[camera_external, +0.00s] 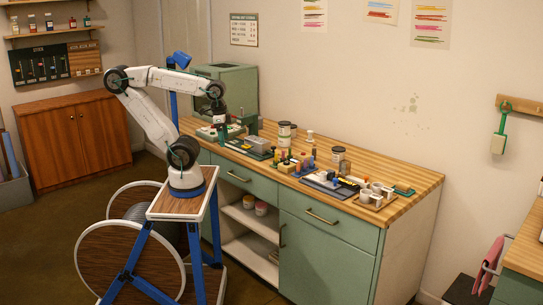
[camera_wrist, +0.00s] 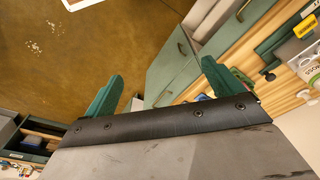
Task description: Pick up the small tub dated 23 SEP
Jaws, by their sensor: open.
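My gripper (camera_external: 222,130) hangs at the end of the arm over the left part of the workbench. In the wrist view its two green fingers (camera_wrist: 161,70) stand wide apart with nothing between them. No date reading 23 SEP is legible in either view. Several small pale cups (camera_external: 376,188) stand in a wooden tray at the right end of the bench. I cannot tell which container is the dated tub.
The wooden worktop (camera_external: 420,182) carries a green cabinet (camera_external: 226,88), a tall can (camera_external: 284,133), another can (camera_external: 338,154) and several small bottles. A yellow label (camera_wrist: 305,26) shows in the wrist view. The brown floor (camera_external: 50,210) is open at left.

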